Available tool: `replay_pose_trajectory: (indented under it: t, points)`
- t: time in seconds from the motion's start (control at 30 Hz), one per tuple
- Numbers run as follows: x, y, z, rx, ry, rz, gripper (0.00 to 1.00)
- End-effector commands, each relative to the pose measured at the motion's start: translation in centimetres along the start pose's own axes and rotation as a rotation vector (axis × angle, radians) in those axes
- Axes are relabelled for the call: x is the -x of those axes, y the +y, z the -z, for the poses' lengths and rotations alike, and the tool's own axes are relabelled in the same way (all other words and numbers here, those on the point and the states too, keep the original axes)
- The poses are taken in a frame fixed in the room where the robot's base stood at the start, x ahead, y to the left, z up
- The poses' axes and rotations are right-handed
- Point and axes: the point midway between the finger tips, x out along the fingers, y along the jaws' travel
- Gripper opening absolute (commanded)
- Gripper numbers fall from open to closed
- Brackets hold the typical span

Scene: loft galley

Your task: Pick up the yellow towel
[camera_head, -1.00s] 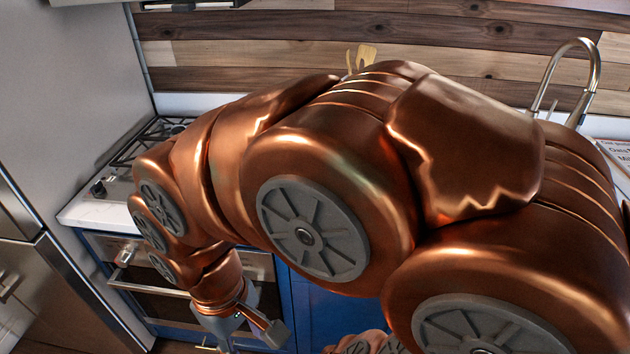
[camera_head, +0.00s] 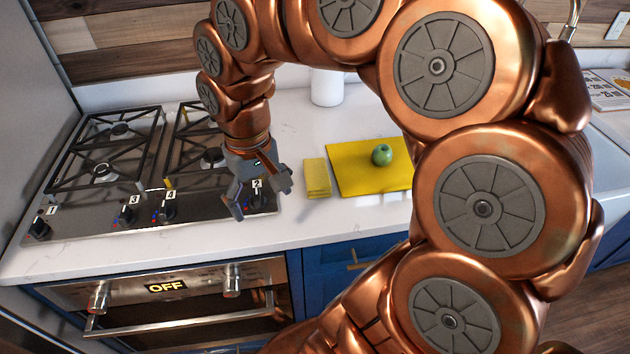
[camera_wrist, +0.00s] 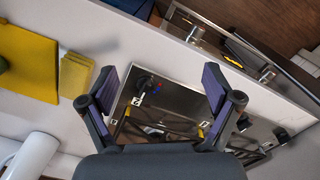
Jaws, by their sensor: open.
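The yellow towel (camera_head: 317,177) lies folded on the white counter, between the stove and a yellow cutting board. It also shows in the wrist view (camera_wrist: 76,75), at the left, just outside my left finger. My gripper (camera_head: 262,207) is open and empty. It hangs above the right edge of the stove, to the left of the towel and apart from it. In the wrist view the space between my fingertips (camera_wrist: 160,90) shows only stove and counter edge.
A green apple (camera_head: 381,155) sits on the yellow cutting board (camera_head: 352,180), right of the towel. A white canister (camera_head: 326,88) stands behind. The gas stove (camera_head: 100,205) has grates and knobs. Bare counter (camera_head: 300,224) lies in front of the towel.

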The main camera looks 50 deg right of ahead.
Motion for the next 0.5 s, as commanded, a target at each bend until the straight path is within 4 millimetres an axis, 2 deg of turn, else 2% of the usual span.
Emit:
replay_pose_trajectory:
  t: [0.03, 0.2, 0.33, 0.4, 0.5]
  points:
    - [-0.5, 1.8, 2.1, -0.054, 0.012, 0.011, 0.90]
    - [-1.3, 9.0, 6.8, -0.250, 0.046, 0.022, 0.90]
    - [-2.5, 14.2, 8.5, -0.392, 0.055, 0.025, 0.90]
    - [-3.1, 16.3, 8.9, -0.448, 0.055, 0.025, 0.90]
    - [-3.7, 18.4, 9.0, -0.504, 0.052, 0.025, 0.90]
